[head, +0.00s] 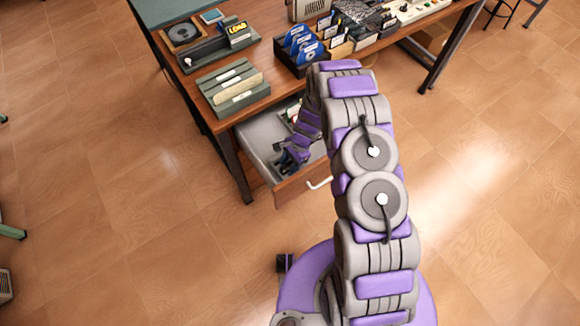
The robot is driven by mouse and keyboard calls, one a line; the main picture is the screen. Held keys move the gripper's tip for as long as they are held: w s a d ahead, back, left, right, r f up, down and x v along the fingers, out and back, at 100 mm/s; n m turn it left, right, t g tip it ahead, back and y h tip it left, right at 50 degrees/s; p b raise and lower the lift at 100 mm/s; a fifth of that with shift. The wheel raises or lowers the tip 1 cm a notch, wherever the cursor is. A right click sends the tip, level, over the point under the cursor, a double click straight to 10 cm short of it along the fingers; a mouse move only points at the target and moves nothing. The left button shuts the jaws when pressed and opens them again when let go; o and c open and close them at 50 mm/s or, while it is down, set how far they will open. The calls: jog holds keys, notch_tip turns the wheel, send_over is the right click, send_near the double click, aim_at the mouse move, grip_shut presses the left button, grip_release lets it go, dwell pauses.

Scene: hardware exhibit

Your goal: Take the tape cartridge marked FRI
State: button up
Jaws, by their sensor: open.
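No marking FRI can be read at this size, so I cannot tell which thing is the tape cartridge. A drawer (256,145) stands open at the front of the wooden desk. Small green, white and red items (292,113) lie toward its back, partly hidden behind my arm. My gripper (283,164) is open and hangs over or in the drawer, near its front panel. I see nothing between its fingers, and its exact height is unclear. On the desk, a grey-green rack (212,92) holds upright cream pieces with labels too small to read.
On the desk (262,98) are a grey-green unit with a yellow LOAD label (238,29), a black box of blue-and-white discs (285,57), and file boxes (345,47) to the right. The drawer's front panel (297,189) has a white handle.

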jog(key=shift+c, duration=0.4)
grip_shut()
